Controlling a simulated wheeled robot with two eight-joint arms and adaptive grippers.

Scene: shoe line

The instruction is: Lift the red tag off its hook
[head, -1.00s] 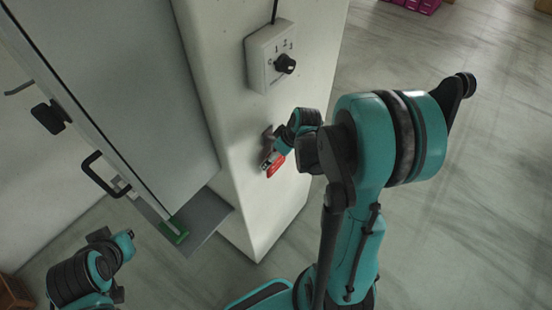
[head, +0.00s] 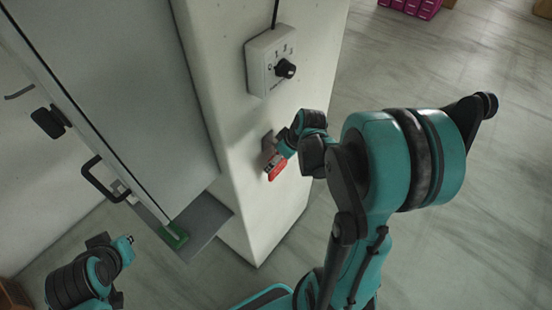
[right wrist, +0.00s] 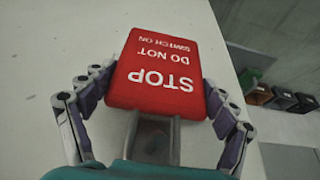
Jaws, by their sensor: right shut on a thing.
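The red tag (head: 278,168), with white STOP lettering, is at the side of the white pillar. It fills the middle of the right wrist view (right wrist: 160,70), its lettering upside down. My right gripper (right wrist: 160,85) is shut on the tag, with fingers along both of its side edges. A grey plate (head: 268,143), seemingly the hook's mount, is on the pillar just above the tag. The hook itself is hidden, so I cannot tell whether the tag is clear of it. Part of my left arm shows at the lower left, but no left fingers are visible.
A switch box (head: 271,60) with a black knob is on the pillar above the tag. A grey cabinet door (head: 120,80) with a black handle (head: 103,180) stands to the left. Open floor lies to the right. Several bins (right wrist: 280,97) show in the right wrist view.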

